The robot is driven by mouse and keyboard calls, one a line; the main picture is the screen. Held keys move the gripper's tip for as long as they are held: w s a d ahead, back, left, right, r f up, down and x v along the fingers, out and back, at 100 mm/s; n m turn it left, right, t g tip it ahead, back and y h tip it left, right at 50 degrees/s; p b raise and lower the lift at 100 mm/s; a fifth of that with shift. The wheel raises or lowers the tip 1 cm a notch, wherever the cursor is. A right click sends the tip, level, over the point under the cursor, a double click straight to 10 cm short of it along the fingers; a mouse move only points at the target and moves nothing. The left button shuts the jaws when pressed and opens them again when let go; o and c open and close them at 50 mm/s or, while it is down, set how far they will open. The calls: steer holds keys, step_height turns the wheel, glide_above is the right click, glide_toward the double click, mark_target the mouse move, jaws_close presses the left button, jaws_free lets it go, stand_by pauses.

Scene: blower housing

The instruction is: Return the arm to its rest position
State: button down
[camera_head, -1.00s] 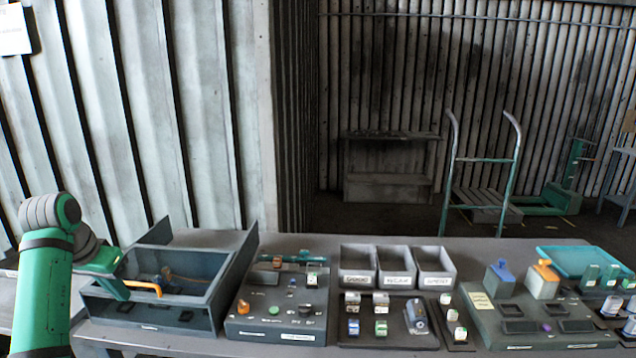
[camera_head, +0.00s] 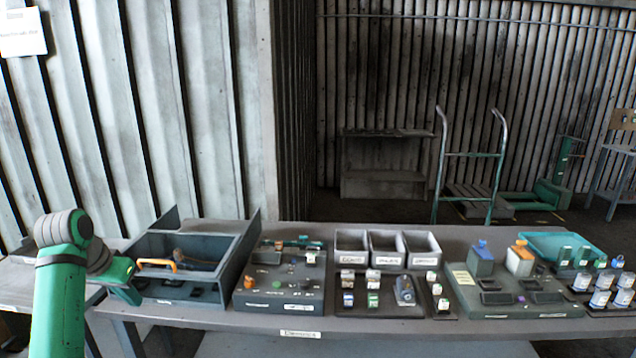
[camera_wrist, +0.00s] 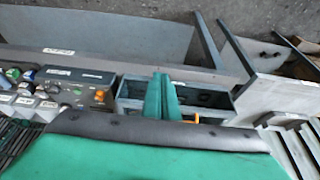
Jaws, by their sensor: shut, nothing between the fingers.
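My arm stands at the left of the head view, green with grey joints. My gripper (camera_head: 130,294) is at the left front corner of the open dark box (camera_head: 215,290), low and close to its wall. In the wrist view the two green fingers (camera_wrist: 160,97) lie together, shut and empty, above the box (camera_wrist: 215,97). The orange handle (camera_head: 157,263) shows at the box's left side, apart from the fingers. Whether the fingers touch the box I cannot tell.
A control panel (camera_head: 280,299) stands right of the box. Three grey bins (camera_head: 387,262), a second panel (camera_head: 515,308) and a teal tray (camera_head: 545,240) are further right on the table. A hand truck (camera_head: 470,155) stands behind. Free space lies left of the box.

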steer(key=w+d+f+t+h, duration=0.1)
steer(key=w+d+f+t, duration=0.15)
steer(key=d+f, duration=0.8)
steer(key=w+d+f+t, duration=0.1)
steer(key=w+d+f, duration=0.3)
steer(key=d+f, duration=0.7)
steer(key=s+d+f+n+t, duration=0.1)
steer(key=s+d+f, duration=0.4)
steer(key=d+f, duration=0.3)
steer(key=s+d+f+n+t, duration=0.1)
steer(key=s+d+f+t, duration=0.1)
steer(key=s+d+f, duration=0.6)
steer(key=s+d+f+n+t+y, duration=0.15)
steer(key=s+d, duration=0.25)
steer(key=s, duration=0.6)
steer(key=s+d+f, duration=0.2)
steer(key=s+d, duration=0.1)
steer(key=s, duration=0.8)
steer(key=s+r+m+t, duration=0.2)
steer(key=s+r+m, duration=0.1)
steer(key=s+r, duration=1.3)
steer(key=s, duration=0.3)
steer(key=shift+s+d+r+t, duration=0.2)
steer(key=shift+s+t, duration=0.1)
steer(key=shift+t, duration=0.1)
